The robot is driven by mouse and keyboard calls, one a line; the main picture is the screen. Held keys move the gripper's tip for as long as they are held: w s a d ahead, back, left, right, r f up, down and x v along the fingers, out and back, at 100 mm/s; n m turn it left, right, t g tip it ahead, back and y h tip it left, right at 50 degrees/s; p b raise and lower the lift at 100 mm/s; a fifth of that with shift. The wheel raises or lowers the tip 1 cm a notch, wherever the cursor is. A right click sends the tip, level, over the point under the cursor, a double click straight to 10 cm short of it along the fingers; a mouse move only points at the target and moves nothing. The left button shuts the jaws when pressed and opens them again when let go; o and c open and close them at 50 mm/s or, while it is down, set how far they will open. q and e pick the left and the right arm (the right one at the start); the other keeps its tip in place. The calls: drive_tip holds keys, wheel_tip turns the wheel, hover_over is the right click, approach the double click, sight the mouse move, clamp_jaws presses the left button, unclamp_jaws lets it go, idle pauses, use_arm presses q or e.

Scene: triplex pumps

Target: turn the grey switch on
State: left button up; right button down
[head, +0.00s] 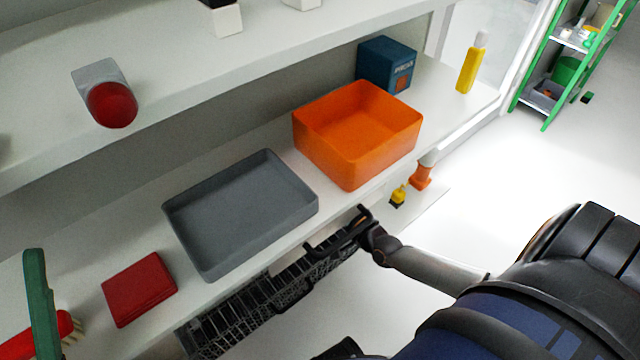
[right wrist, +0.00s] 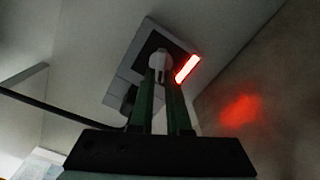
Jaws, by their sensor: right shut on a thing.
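In the right wrist view, a pale grey switch box (right wrist: 126,91) with a dark face is mounted on a light surface. A white toggle or knob (right wrist: 157,60) sticks out from the dark face. My right gripper (right wrist: 160,80) has its green fingers shut on this toggle. A red lamp strip (right wrist: 187,68) beside the box glows. In the head view, my right gripper (head: 340,236) reaches in from the right, below the front edge of the workbench; the switch is hidden there. I cannot make out my left gripper.
The bench holds a grey tray (head: 184,217), an orange bin (head: 343,171), a blue box (head: 399,66), a yellow bottle (head: 469,70) and a red box (head: 139,288). A dark rack (head: 265,308) sits below the bench edge.

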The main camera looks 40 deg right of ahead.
drive_tip(key=m, duration=0.3)
drive_tip(key=m+b, duration=0.1)
drive_tip(key=m, duration=0.1)
drive_tip(key=shift+f, duration=0.35)
drive_tip(key=shift+m, duration=0.4)
drive_tip(key=c, duration=0.9)
unclamp_jaws()
drive_tip(key=s, duration=0.4)
drive_tip(key=s+p, duration=0.1)
drive_tip(key=s, duration=0.3)
drive_tip(key=s+d+p, duration=0.1)
drive_tip(key=s, duration=0.3)
drive_tip(key=shift+s, duration=0.25)
